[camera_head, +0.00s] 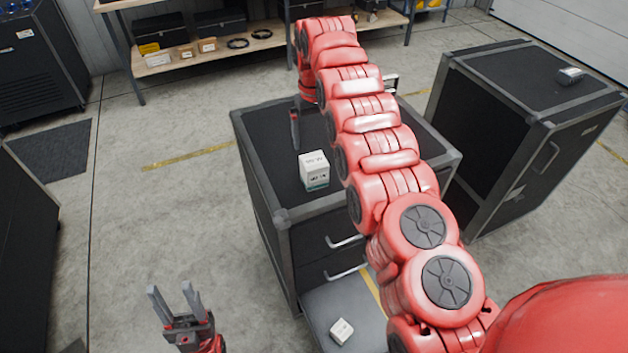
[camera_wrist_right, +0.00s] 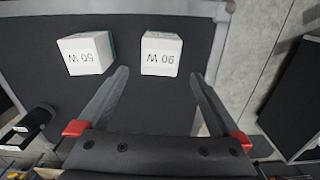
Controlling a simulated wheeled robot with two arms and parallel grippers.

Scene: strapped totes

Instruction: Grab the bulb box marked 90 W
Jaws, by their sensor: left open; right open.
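The white bulb box marked 90 W (camera_wrist_right: 162,55) stands on the dark cabinet top, its label upside down in the right wrist view. It appears to be the white box (camera_head: 314,172) near the cabinet's front left corner in the head view. My right gripper (camera_wrist_right: 160,75) is open and empty, with the 90 W box ahead between its fingertips and apart from them. One of its fingers shows behind the box in the head view (camera_head: 296,128). My left gripper (camera_head: 171,290) is open and empty over the floor at the lower left.
A similar white box marked 50 W (camera_wrist_right: 86,54) stands beside the 90 W box; my right arm appears to hide it in the head view. A second cabinet (camera_head: 530,85) stands right.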

